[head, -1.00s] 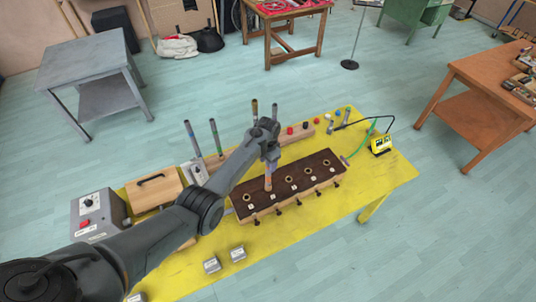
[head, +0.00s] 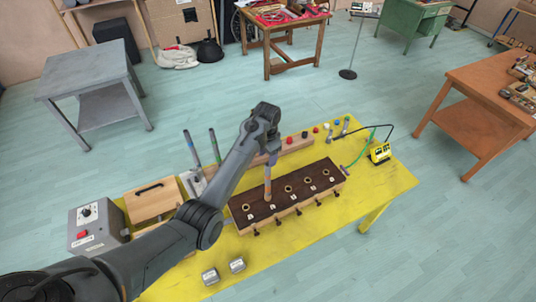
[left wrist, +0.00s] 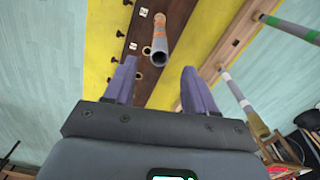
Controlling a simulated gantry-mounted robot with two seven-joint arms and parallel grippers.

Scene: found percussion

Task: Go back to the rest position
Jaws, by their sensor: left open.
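My left gripper (head: 273,153) is open and empty, above and behind a tube with an orange band (head: 267,184). The tube stands upright in a hole of the dark-topped wooden block (head: 318,190). In the left wrist view, the open fingers (left wrist: 159,78) point toward the same tube (left wrist: 159,42), with clear space between them and nothing held. My arm hides part of the rack behind it. My right gripper is not in view.
On the yellow table (head: 385,185) are a grey control box (head: 95,219), a wooden box (head: 152,200), two small metal blocks (head: 237,265), a yellow device (head: 380,152) and striped tubes (head: 215,145) standing at the back. The table's front right is clear.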

